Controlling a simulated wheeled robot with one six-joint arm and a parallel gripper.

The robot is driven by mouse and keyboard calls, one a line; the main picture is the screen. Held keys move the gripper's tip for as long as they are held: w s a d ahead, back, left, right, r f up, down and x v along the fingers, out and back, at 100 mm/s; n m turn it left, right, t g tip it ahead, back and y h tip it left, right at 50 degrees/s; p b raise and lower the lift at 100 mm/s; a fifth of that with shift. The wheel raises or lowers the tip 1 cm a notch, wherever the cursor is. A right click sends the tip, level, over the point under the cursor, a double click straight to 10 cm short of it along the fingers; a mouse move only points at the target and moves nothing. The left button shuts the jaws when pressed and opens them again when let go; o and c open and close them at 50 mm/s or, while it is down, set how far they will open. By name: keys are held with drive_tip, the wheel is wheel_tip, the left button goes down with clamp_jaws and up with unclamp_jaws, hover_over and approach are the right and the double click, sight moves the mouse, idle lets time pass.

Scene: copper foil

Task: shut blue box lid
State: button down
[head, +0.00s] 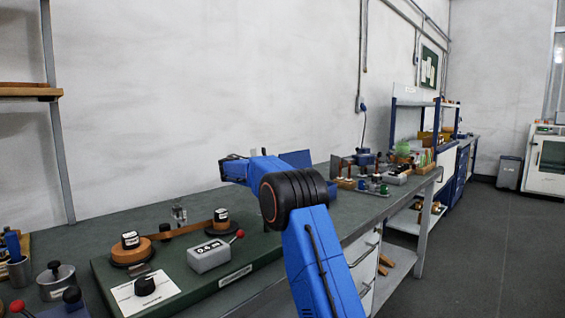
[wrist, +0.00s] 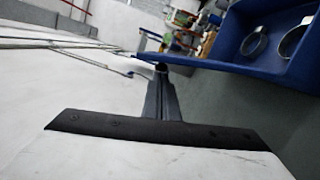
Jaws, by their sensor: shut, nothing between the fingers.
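The blue box (wrist: 292,68) is open in the upper right of the wrist view, with two metal rings in its inside. Its blue lid (wrist: 205,67) stands raised and reaches left from the box. My gripper (wrist: 161,70) is shut and empty in the wrist view. Its tip is close to the far end of the lid; I cannot tell whether they touch.
On the green bench (head: 150,212) a grey block (head: 215,255) with a red knob and black-capped spools stand at left. Several small jars and parts (head: 375,185) stand to the right of the lid. A wooden shelf (head: 30,91) hangs at far left.

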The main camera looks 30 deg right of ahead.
sight(298, 157)
drive_tip(key=shift+s+d+r+m, duration=0.2)
drive_tip(key=shift+s+r+m, duration=0.15)
drive_tip(key=shift+s+m, duration=0.3)
drive_tip(key=s+m, duration=0.2)
drive_tip(key=s+d+r+m+y, duration=0.1)
drive_tip(key=s+m, duration=0.1)
drive_tip(key=s+d+m, duration=0.1)
drive_tip(key=s+m, duration=0.1)
drive_tip(key=m, duration=0.1)
drive_tip(key=shift+s+d+r, duration=0.15)
drive_tip(key=s+d+f+m+t+y, duration=0.1)
drive_tip(key=s+d+f+m, duration=0.2)
drive_tip(key=s+f+m, duration=0.4)
drive_tip(key=shift+s+m+t+y, duration=0.3)
drive_tip(key=shift+s+m, duration=0.3)
drive_tip(key=shift+m, duration=0.55)
drive_tip(key=shift+f, duration=0.1)
drive_tip(key=s+a+r, duration=0.3)
drive_tip(key=a+r, duration=0.2)
drive_tip(key=a, duration=0.4)
drive_tip(key=shift+s+a+r, duration=0.25)
drive_tip(key=shift+a+r, duration=0.05)
drive_tip(key=shift+r, duration=0.1)
